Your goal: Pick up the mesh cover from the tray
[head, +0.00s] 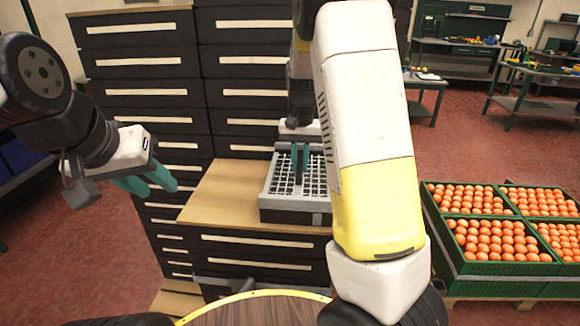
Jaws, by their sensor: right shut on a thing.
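The mesh cover (283,178) is a pale grid with dark openings, on top of the grey tray (285,206). The tray stands on the wooden top of a low drawer cabinet in the middle of the head view. My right gripper (300,178) points down at the cover with its teal fingers close together, shut on the mesh cover. Whether the cover is raised off the tray cannot be told. My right arm hides part of the cover's and tray's right side. My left gripper (150,184) is open and empty, left of the cabinet and apart from the tray.
The wooden cabinet top (222,200) is bare left of the tray. Tall dark drawer cabinets (150,80) stand behind. Green crates of oranges (495,240) stand at the right. Workbenches (460,60) are at the back right. Red floor is open between them.

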